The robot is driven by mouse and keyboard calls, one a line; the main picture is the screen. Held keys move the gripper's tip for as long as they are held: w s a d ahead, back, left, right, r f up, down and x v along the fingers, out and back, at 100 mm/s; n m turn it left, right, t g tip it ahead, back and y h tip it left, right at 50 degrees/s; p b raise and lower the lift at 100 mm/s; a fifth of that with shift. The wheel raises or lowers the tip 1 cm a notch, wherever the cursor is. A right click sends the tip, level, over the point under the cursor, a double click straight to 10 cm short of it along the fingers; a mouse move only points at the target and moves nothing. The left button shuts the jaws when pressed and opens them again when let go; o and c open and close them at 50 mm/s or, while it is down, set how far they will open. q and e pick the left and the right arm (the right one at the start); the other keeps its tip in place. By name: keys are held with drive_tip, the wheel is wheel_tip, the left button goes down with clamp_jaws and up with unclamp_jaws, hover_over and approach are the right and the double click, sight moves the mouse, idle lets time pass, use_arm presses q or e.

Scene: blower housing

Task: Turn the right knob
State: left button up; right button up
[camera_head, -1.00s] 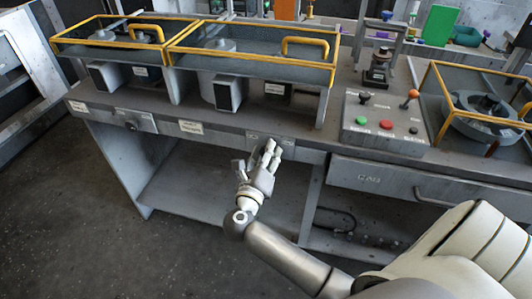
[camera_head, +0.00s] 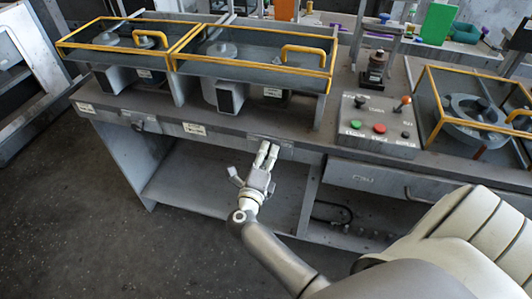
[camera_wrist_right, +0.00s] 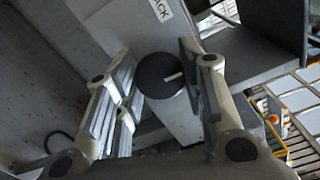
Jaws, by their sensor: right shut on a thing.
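The right knob (camera_wrist_right: 160,75) is round and black with a white line on its face, and it shows in the right wrist view. It sits between the two fingers of my right gripper (camera_wrist_right: 158,62), which are shut on its sides. In the head view, my right gripper (camera_head: 266,152) is at the front edge of the bench, and its fingers hide the knob there. Another knob (camera_head: 138,124) sits farther left on the same front panel. My left gripper is out of view.
The grey bench (camera_head: 230,122) carries yellow-framed clear covers (camera_head: 250,68). Open shelf space lies under the bench.

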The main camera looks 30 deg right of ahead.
drive_tip(key=shift+f, duration=0.1)
idle(0.3)
drive_tip(key=o, duration=1)
drive_tip(key=v, duration=0.7)
drive_tip(key=shift+s+a, duration=0.2)
drive_tip(key=shift+s, duration=0.05)
